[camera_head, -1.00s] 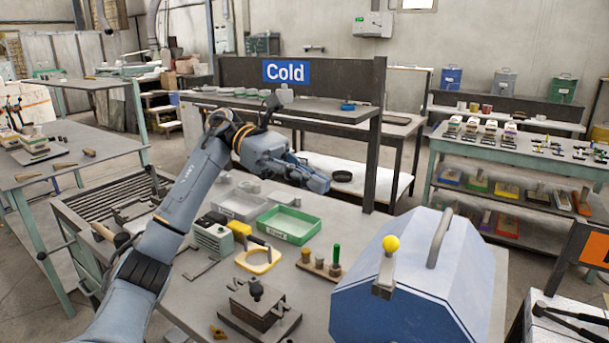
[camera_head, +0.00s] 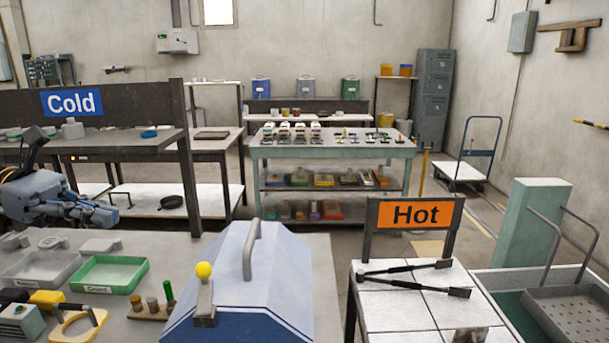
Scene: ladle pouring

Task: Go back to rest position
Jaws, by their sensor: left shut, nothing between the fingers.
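My left gripper (camera_head: 108,214) is at the left edge of the head view, with blue-grey arm links behind it. It is shut and empty, held above the grey workbench (camera_head: 300,245) near its back left part. It points to the right, in front of the "Cold" shelf (camera_head: 160,140). Most of my left arm is cut off by the picture edge. My right gripper is not in view.
On the workbench stand a blue box with a handle (camera_head: 235,290), a green tray (camera_head: 110,273), a grey tray (camera_head: 42,268) and a small tool rack (camera_head: 150,307). At right is a tiled "Hot" table (camera_head: 400,310) with tongs (camera_head: 415,280). Floor shows beyond.

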